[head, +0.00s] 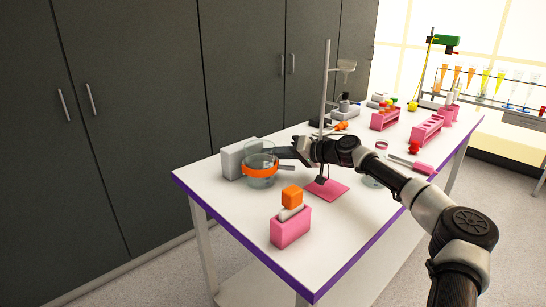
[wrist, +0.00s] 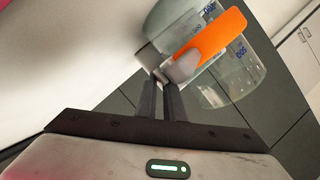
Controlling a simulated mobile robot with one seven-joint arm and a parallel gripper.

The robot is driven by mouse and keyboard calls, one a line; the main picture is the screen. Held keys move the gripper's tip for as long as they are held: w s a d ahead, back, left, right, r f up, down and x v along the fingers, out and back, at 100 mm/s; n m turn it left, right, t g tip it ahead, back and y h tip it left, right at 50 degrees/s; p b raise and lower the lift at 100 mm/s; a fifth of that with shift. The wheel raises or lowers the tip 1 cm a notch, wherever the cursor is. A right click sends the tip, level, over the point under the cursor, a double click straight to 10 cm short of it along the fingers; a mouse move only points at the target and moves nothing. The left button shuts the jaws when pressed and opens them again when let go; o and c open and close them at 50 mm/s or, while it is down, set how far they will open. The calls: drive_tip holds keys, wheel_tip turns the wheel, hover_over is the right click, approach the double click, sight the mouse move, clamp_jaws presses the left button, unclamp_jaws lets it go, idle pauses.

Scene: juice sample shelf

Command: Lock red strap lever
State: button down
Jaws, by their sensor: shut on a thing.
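A clear glass beaker (head: 262,155) with blue markings stands near the left edge of the table. An orange-red strap (head: 257,173) runs around it; no other strap shows. In the wrist view the strap (wrist: 215,36) crosses the beaker (wrist: 235,78), and a grey lever (wrist: 184,66) sits at its end. My gripper (wrist: 166,84) is shut at the grey lever, with its fingers close together. In the head view my gripper (head: 284,153) reaches the beaker's right side from the right. The exact contact at the fingertips is small, and I cannot tell whether the lever is latched.
A grey block (head: 238,160) stands just behind the beaker. A pink block with an orange top (head: 291,227) is in front. A stand on a pink base (head: 328,189) rises close to my arm. Pink racks (head: 427,130) stand farther back.

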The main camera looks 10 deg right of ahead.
drive_tip(key=shift+f, duration=0.1)
drive_tip(key=c, duration=2.2)
unclamp_jaws()
drive_tip(key=shift+o, duration=0.2)
drive_tip(key=p+v, duration=0.2)
drive_tip(key=v, duration=1.5)
drive_tip(key=shift+s, duration=0.2)
drive_tip(key=shift+d, duration=0.15)
